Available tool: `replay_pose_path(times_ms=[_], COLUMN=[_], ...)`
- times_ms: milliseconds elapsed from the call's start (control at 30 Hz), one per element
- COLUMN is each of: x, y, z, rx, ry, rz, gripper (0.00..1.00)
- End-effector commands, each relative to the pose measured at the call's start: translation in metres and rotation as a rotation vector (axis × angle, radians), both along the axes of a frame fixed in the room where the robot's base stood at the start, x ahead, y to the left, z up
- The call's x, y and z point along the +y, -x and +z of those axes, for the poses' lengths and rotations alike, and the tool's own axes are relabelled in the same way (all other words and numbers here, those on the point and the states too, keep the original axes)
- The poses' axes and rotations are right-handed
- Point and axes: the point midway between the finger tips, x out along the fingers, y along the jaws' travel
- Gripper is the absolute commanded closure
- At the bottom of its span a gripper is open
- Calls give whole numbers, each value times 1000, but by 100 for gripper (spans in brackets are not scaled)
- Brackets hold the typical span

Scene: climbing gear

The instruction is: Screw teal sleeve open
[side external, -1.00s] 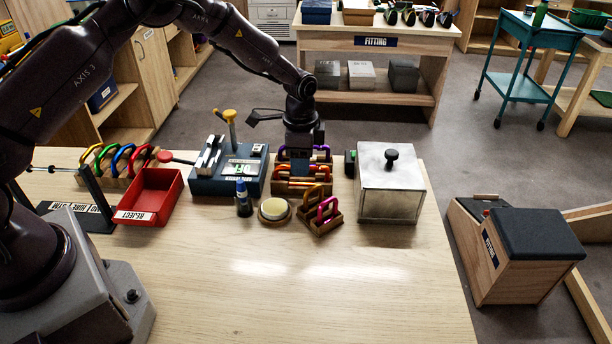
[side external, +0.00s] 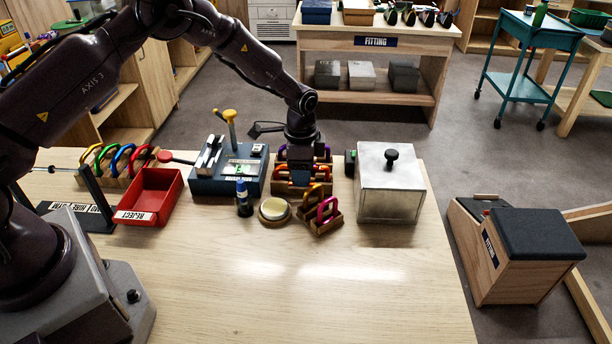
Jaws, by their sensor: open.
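My gripper (side external: 300,178) points down over the middle wooden rack (side external: 290,188), its jaws open among the carabiners there. A red carabiner (side external: 280,172) shows left of the fingers and a purple one (side external: 327,154) behind and to the right. The fingers and hand hide part of this rack. I cannot make out a teal sleeve; it may be hidden or too small to tell. A smaller wooden rack (side external: 322,226) in front holds an orange carabiner (side external: 315,192) and a magenta one (side external: 327,209).
Left of the gripper are a blue fixture (side external: 229,184) with a yellow-knobbed lever, a blue-capped bottle (side external: 244,199), a round dish (side external: 275,211), a red REJECT tray (side external: 150,195) and a rack of several carabiners (side external: 112,165). A lidded metal box (side external: 390,184) stands right. The table's front is clear.

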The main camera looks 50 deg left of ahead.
Motion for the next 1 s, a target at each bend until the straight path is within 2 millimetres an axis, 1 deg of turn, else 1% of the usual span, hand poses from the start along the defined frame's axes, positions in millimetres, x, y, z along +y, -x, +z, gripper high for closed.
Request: replay_pose_path(times_ms=[733, 1000], x=[-9, -9], y=[9, 9], z=[1, 7], rx=[0, 1], ry=[0, 1], rz=[-1, -1], gripper=[53, 53])
